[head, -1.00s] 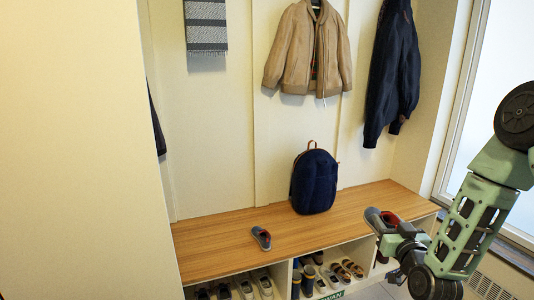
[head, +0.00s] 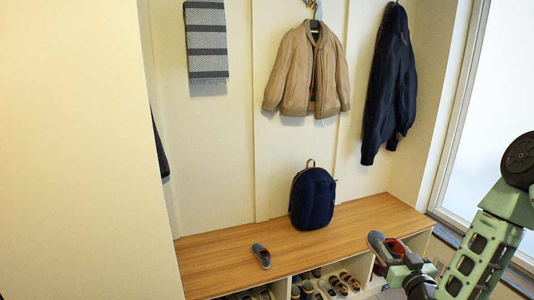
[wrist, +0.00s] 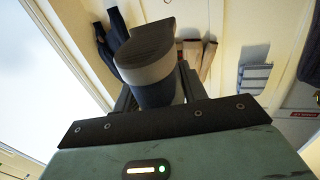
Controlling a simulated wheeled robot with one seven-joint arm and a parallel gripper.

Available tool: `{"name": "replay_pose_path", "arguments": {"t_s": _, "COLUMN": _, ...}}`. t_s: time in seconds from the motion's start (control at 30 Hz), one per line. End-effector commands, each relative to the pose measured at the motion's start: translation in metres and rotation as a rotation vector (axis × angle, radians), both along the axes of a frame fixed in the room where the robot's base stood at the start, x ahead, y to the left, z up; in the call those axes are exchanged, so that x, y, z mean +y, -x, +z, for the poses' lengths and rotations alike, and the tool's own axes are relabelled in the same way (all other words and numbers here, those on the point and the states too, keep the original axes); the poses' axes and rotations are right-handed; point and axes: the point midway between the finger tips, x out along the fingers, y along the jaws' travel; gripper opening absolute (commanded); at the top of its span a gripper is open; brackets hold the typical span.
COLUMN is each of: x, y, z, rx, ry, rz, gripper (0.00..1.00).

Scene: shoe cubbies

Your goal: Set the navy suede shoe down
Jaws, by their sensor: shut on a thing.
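A navy shoe with a pale grey band and dark sole (wrist: 150,65) is held between my gripper's fingers in the wrist view, sole toward the camera. I cannot tell whether the shoe touches the bench. The fingers are partly hidden behind the shoe in the wrist view (wrist: 158,92).
A navy backpack (head: 312,200) stands at the back middle. Cubbies below hold several shoes, including brown sandals (head: 345,282). The bench between backpack and right wall is clear.

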Motion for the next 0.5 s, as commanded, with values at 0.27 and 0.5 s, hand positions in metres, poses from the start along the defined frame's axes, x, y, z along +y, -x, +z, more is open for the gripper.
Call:
{"name": "replay_pose_path", "arguments": {"t_s": 0.27, "x": -0.004, "y": 0.057, "z": -0.072, "rx": 0.007, "ry": -0.010, "rz": 0.030, "gripper": 0.14}}
{"name": "replay_pose_path", "arguments": {"t_s": 0.5, "x": 0.006, "y": 0.104, "z": -0.099, "rx": 0.002, "ry": -0.011, "rz": 0.005, "gripper": 0.14}}
